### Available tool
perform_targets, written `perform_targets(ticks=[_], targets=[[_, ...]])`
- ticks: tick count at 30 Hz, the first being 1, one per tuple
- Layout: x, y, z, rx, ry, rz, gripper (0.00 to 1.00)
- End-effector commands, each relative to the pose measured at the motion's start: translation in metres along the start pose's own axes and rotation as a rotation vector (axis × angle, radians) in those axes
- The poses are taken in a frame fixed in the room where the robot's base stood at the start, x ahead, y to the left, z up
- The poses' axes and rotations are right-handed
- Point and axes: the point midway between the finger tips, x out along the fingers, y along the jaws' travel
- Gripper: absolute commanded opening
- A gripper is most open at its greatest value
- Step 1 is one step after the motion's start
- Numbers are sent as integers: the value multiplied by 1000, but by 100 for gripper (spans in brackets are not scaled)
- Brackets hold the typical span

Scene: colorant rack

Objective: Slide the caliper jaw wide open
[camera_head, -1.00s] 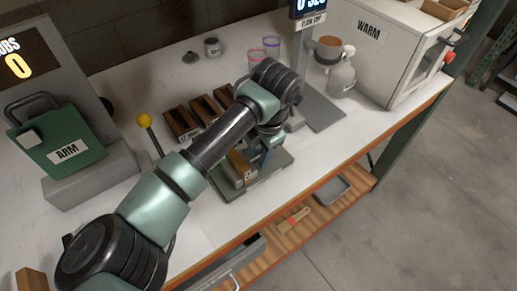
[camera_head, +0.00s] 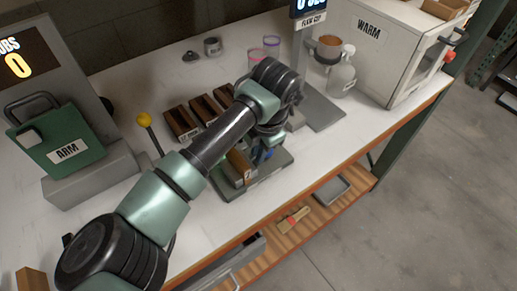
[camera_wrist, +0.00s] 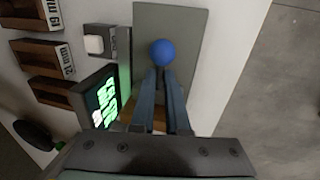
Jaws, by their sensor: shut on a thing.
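The caliper stands on a grey-green base plate (camera_wrist: 185,18), which also shows under my arm in the head view (camera_head: 268,178). A blue ball knob (camera_wrist: 162,52) sits over the plate in the wrist view. My gripper (camera_wrist: 163,78) reaches up to this knob, its two fingers close together at the near side of the ball and shut on it. A lit display with green digits (camera_wrist: 103,100) stands left of the fingers, at a slant. A brown wooden part (camera_head: 240,165) shows beside the gripper. My arm hides much of the caliper, and the jaw opening cannot be made out.
Wooden trays (camera_head: 180,122) with size labels stand left of the caliper. The flow cup stand (camera_head: 322,108) and WARM cabinet (camera_head: 375,45) are at right. The table's front edge is close.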

Motion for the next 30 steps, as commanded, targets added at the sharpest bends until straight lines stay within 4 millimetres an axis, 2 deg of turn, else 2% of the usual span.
perform_targets(ticks=[25,30], targets=[[0,0,1,1,-1,1,0],[1,0,19,4,1,2,0]])
